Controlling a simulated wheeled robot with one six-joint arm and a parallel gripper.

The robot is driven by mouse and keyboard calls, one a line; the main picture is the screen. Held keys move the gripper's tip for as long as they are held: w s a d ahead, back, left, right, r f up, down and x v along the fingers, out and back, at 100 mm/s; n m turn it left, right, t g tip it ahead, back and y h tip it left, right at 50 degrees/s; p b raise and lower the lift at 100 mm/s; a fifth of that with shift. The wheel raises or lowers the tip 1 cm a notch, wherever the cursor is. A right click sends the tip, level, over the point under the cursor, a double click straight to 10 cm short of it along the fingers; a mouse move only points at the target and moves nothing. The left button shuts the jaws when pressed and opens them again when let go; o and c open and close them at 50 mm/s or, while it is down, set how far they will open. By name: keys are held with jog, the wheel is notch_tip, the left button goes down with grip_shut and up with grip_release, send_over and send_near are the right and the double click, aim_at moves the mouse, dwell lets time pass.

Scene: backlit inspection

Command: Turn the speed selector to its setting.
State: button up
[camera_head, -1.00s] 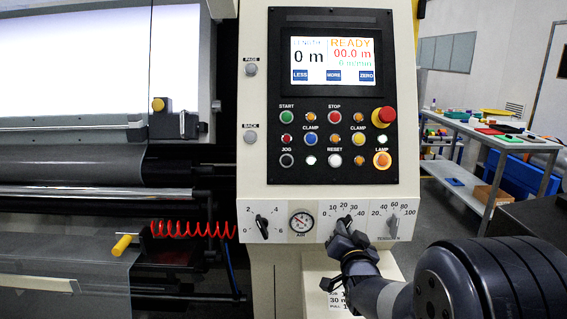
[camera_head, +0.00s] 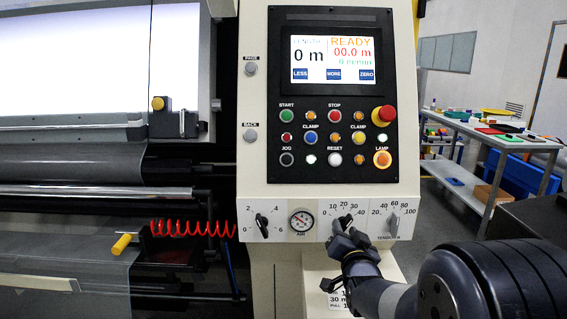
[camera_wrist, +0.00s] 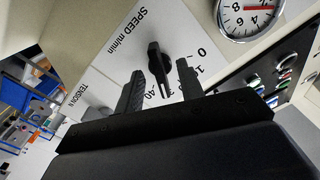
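The speed selector (camera_head: 342,222) is a black pointer knob on the sloping lower panel of the machine, between the air gauge and the tension knob. In the wrist view the speed selector (camera_wrist: 157,62) sits beside the words SPEED m/min, on a scale running from 0 to 40. Its narrow end points toward the high part of the scale, near 40; the exact mark is hard to tell. My gripper (camera_head: 344,236) is just in front of it. In the wrist view my gripper (camera_wrist: 160,82) is open, one finger on each side of the knob, with visible gaps. Fingers hide some numbers.
The air gauge (camera_head: 302,220) and another black knob (camera_head: 262,226) are to the left. The grey tension knob (camera_head: 393,223) is close on the right. Buttons and a READY screen (camera_head: 341,60) are above. A red coiled hose (camera_head: 192,229) hangs at left.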

jog(key=s+b, duration=0.2)
jog(key=s, duration=0.4)
jog(key=shift+s, duration=0.25)
jog(key=shift+w, duration=0.1)
jog(key=shift+w+p, duration=1.35)
jog(key=shift+w, duration=2.1)
jog(key=shift+s, duration=0.15)
